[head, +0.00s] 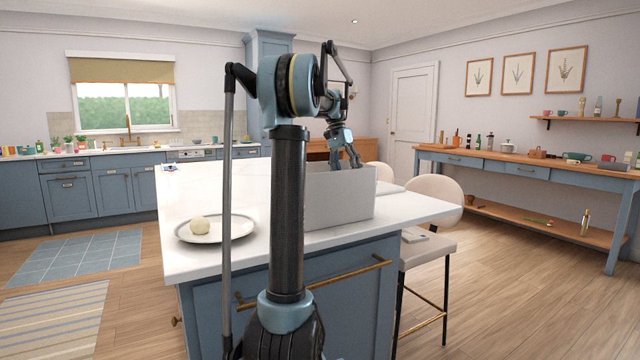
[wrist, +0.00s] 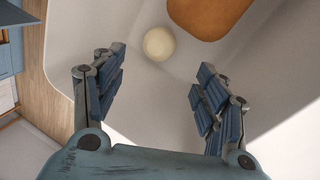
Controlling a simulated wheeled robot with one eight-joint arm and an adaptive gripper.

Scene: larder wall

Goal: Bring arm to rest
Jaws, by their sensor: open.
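My gripper (head: 347,163) is at the end of my raised arm, over the open top of a light grey bin (head: 340,205) on the kitchen island. In the wrist view its two blue padded fingers (wrist: 162,68) stand apart with nothing between them. Beyond the fingertips, a round cream-coloured ball (wrist: 159,44) lies inside the bin, beside an orange-brown thing (wrist: 210,14) cut off by the top edge. The bin's front wall hides its contents in the head view.
A chair (head: 438,192) stands at the island's right side. A long side table (head: 520,167) lines the right wall, with open floor between.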

